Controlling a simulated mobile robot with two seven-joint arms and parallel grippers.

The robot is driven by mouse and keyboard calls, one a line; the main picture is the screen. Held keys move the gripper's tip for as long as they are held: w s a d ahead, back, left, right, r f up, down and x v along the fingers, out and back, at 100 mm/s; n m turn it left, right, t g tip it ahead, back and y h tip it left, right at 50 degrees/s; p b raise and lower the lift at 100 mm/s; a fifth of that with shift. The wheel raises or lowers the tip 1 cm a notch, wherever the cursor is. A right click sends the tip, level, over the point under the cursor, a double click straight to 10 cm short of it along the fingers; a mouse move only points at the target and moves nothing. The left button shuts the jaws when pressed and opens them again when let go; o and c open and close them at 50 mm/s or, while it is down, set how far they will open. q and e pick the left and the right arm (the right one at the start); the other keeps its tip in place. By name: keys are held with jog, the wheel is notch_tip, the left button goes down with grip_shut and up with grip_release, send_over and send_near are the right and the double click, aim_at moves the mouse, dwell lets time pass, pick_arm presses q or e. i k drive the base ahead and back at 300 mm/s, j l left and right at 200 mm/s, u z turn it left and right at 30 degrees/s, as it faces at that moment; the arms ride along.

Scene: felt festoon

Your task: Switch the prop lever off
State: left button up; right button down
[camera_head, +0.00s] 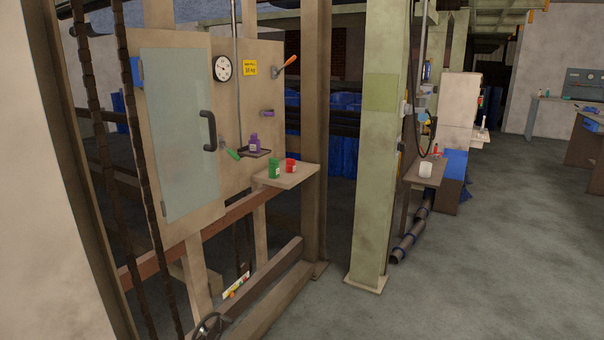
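No label I can read names the prop lever. A beige panel on the left carries several handles. An orange-handled lever (287,65) sticks out up and to the right at its upper right. A green-handled lever (230,152) slants down and to the right beside the cabinet door (182,130). A short purple handle (267,113) is at the panel's right side. Neither of my grippers is in view.
A small shelf (302,177) holds a green can (274,168) and a red can (291,165). A purple bottle (254,142) stands on a small dark tray. A pale green column (379,150) stands right of the panel. The grey floor (480,270) at right is clear.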

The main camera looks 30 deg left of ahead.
aim_at(223, 142)
jog(key=i+l+u, duration=0.1)
jog(key=i+u, duration=0.2)
jog(key=i, duration=0.85)
jog(key=i+u, duration=0.15)
jog(key=i, duration=1)
jog(key=i+u, duration=0.35)
jog(key=i, duration=0.15)
jog(key=i+l+u, duration=0.1)
jog(key=i+u, duration=0.25)
jog(key=i, duration=0.15)
jog(key=i+u, duration=0.35)
jog(key=i+z, duration=0.1)
jog(key=z, duration=4.4)
